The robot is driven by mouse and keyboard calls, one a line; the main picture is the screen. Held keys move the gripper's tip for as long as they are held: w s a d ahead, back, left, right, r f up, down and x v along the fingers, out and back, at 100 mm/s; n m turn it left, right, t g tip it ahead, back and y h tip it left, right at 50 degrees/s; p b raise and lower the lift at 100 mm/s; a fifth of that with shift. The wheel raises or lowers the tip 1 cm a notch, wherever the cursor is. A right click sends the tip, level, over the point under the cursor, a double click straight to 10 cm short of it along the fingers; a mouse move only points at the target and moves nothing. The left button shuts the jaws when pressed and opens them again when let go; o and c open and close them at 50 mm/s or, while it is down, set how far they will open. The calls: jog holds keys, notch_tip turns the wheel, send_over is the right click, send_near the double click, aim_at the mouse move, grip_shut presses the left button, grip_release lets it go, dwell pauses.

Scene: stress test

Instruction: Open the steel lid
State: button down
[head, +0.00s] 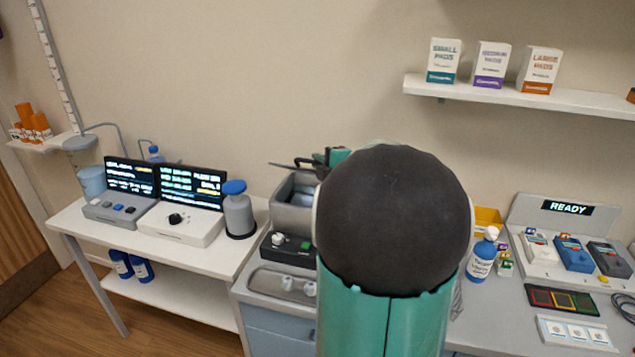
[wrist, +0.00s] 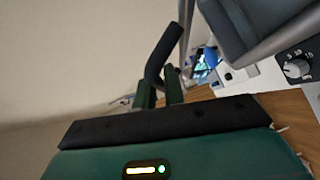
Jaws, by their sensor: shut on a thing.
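The steel box (head: 293,203) stands left of my arm in the head view, and my arm hides its right part. A dark bar-like handle (wrist: 164,50) runs up between my fingertips in the wrist view. My gripper (wrist: 160,90) is shut on this handle. In the head view only part of my gripper (head: 328,158) shows, at the box's upper edge. A thin steel edge (wrist: 186,42), seemingly the lid, lies beside the handle. It looks apart from the box's grey body (wrist: 232,25). How far the lid is raised is hard to tell.
A black control box with a knob (head: 289,250) and a steel tray (head: 285,285) sit before the steel box. A blue-capped bottle (head: 238,212) stands to the left, beside two monitors (head: 190,186). A blue-and-white bottle (head: 481,257) stands right of my arm.

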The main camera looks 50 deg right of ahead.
jog(key=w+d+r+m+g+y, duration=0.1)
jog(key=w+d+r, duration=0.3)
jog(key=d, duration=0.4)
jog(key=w+d+r+m+g+y, duration=0.1)
jog(key=w+d+r, duration=0.3)
jog(key=d, duration=0.3)
jog(key=shift+w+d+r, duration=0.15)
jog(key=shift+d+r, duration=0.25)
jog(key=shift+r, duration=0.1)
jog(key=c, duration=1.8)
grip_release()
jog(key=shift+o, duration=0.2)
jog(key=v, duration=1.4)
jog(key=shift+w+r, duration=0.15)
jog(key=shift+r, duration=0.15)
